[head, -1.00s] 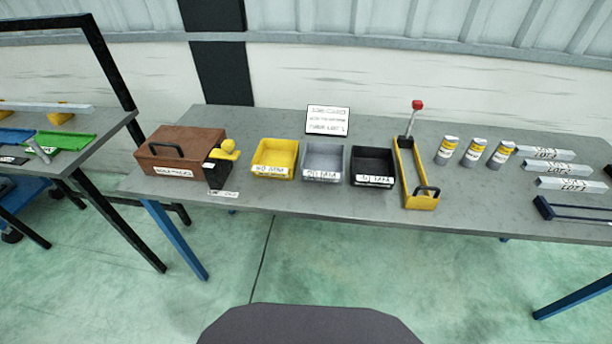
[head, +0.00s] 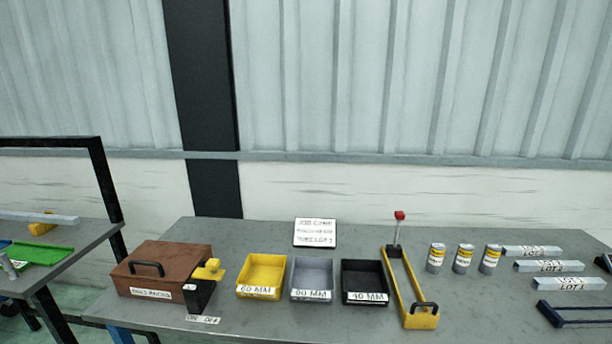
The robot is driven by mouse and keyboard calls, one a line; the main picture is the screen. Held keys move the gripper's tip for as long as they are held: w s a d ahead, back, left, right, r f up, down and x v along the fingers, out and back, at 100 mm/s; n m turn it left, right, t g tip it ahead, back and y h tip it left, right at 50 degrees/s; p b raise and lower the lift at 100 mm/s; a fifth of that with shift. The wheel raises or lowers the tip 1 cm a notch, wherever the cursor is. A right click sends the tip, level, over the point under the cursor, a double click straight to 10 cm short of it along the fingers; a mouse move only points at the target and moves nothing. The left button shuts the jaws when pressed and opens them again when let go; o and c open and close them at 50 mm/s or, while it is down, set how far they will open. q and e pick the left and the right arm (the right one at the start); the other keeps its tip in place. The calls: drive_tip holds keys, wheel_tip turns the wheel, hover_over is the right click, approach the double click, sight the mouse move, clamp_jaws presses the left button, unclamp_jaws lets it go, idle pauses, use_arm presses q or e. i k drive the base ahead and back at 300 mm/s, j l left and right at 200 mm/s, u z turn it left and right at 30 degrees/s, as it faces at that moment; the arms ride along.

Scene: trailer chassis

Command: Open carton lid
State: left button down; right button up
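A brown carton (head: 180,260) with a black handle on its lid stands at the left end of the grey table. Its lid looks shut, and a white label is on its front. A black block with a yellow part (head: 208,272) stands at the carton's right front corner, close to it or touching; I cannot tell which. Neither of my grippers shows in the head view.
On the grey table (head: 260,318) stand yellow (head: 262,270), grey (head: 312,274) and black (head: 364,276) bins, a sign (head: 315,232), a yellow frame with a red-topped lever (head: 412,300), three cans (head: 463,258) and several labelled bars (head: 548,266). Another table (head: 75,245) is at left.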

sight(157, 261)
drive_tip(key=k+j, duration=0.1)
drive_tip(key=j, duration=0.25)
drive_tip(key=k+j, duration=0.1)
drive_tip(key=j, duration=0.55)
drive_tip(key=k+j+z, duration=0.1)
drive_tip(key=j, duration=0.25)
drive_tip(key=k, duration=0.05)
